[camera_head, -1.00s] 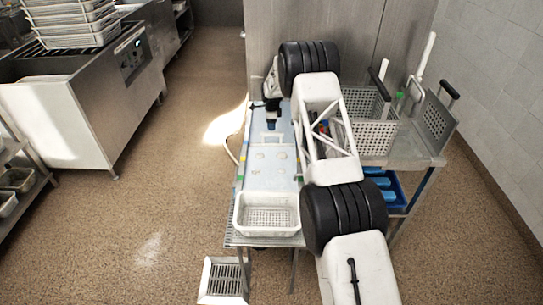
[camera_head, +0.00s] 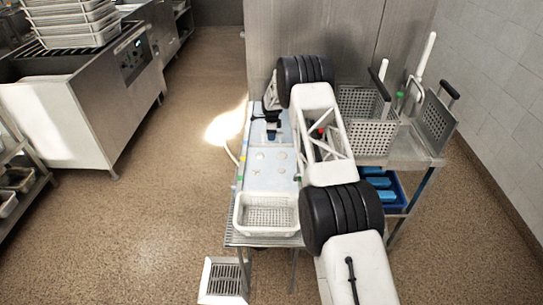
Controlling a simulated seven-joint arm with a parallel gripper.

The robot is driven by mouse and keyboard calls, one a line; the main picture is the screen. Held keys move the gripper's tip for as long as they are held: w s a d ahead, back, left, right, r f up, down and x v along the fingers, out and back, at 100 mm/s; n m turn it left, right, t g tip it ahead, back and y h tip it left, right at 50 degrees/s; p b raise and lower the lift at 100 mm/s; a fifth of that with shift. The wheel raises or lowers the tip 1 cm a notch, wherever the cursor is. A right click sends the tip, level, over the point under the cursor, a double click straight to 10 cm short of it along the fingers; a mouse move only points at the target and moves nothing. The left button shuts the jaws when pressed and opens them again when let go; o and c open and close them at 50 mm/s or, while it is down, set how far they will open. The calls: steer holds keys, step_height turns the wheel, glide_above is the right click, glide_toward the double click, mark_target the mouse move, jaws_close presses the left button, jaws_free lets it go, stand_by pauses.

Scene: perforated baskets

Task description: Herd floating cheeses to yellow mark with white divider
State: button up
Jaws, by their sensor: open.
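Several small pale round cheeses (camera_head: 260,156) are spread in the light-blue water of a long shallow trough (camera_head: 271,183). My gripper (camera_head: 272,136) is open, small and dark, over the far part of the trough, beyond the cheeses. A thin white strip, possibly the white divider (camera_head: 270,147), crosses the trough between my gripper and the cheeses; I cannot tell whether they touch. My arm covers the right side of the trough.
A white perforated basket (camera_head: 267,214) stands at the trough's near end. Grey perforated baskets (camera_head: 368,135) stand on the steel table to the right, beyond my arm. A blue crate (camera_head: 398,193) sits on the shelf below. The floor at left is open.

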steer(key=shift+c, duration=0.5)
steer(key=c, duration=0.7)
steer(key=shift+c, duration=0.6)
steer(key=shift+r, duration=0.15)
